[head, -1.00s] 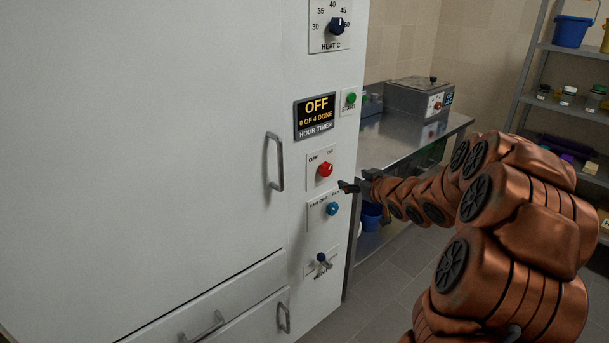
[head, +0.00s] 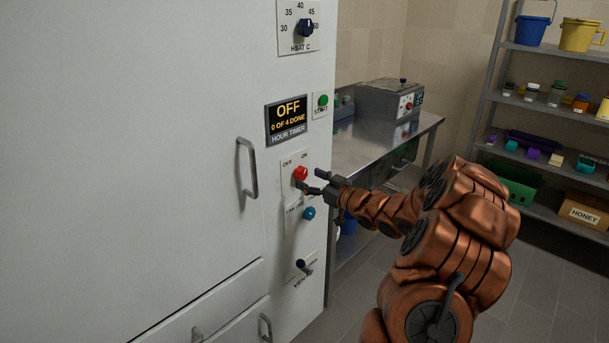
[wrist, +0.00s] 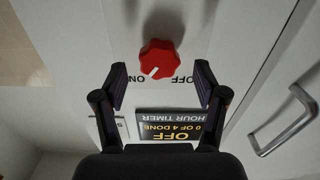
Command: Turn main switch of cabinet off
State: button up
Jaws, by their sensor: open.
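The main switch is a red knob (head: 300,173) on the white cabinet's (head: 150,120) front, between OFF and ON labels. In the wrist view, which is upside down, the red knob (wrist: 160,58) has a white mark pointing toward the ON label. My gripper (head: 311,181) is open in front of the switch panel, close to the knob. In the wrist view my gripper (wrist: 160,80) has its fingers spread to either side of the knob, with a gap on each side. Whether the fingertips reach the knob's depth is unclear.
A timer display (head: 286,120) reading OFF and a green start button (head: 323,100) sit above the knob. A cabinet handle (head: 247,168) is left. A steel bench (head: 380,145) stands right.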

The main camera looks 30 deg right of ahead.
aim_at(303, 175)
jog(key=shift+x, duration=1.65)
jog(key=shift+c, duration=0.2)
